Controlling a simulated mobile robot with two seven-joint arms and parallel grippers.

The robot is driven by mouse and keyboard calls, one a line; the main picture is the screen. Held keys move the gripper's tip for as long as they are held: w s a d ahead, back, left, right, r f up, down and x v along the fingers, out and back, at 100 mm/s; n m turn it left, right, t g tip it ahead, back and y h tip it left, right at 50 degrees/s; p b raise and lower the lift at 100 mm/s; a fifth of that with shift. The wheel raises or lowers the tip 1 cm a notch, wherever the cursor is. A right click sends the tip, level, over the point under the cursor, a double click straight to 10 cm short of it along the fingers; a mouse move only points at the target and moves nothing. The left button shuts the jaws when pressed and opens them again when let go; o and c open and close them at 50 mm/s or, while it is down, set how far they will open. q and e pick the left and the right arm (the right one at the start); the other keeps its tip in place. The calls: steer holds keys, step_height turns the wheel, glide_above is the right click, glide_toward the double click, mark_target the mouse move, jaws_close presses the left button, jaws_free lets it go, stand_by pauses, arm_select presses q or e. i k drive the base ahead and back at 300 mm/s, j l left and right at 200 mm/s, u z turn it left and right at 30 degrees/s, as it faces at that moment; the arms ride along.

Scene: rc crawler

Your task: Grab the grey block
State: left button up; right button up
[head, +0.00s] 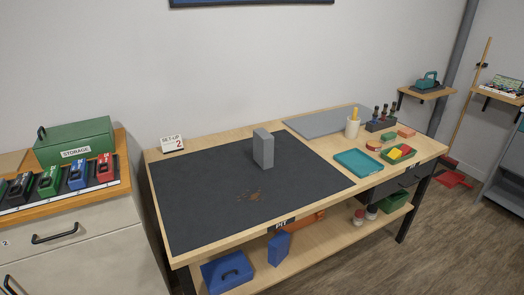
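The grey block (264,149) stands upright on the dark mat (200,195) on the wooden workbench, near the mat's back right part. It is a tall, plain box shape. Nothing touches it from the sides. Neither of my grippers shows in the head view.
A "SET-UP 2" sign (172,144) stands at the back left. The mat around the block is clear.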

mark_target(263, 142)
steer(key=i+l, duration=0.15)
steer(key=l, duration=0.25)
steer(key=i+l, duration=0.15)
steer(key=l, duration=0.25)
steer(key=i+l, duration=0.15)
steer(key=l, duration=0.2)
steer(key=i+l, duration=0.15)
steer(key=l, duration=0.25)
steer(key=i+l, duration=0.15)
steer(key=l, duration=0.25)
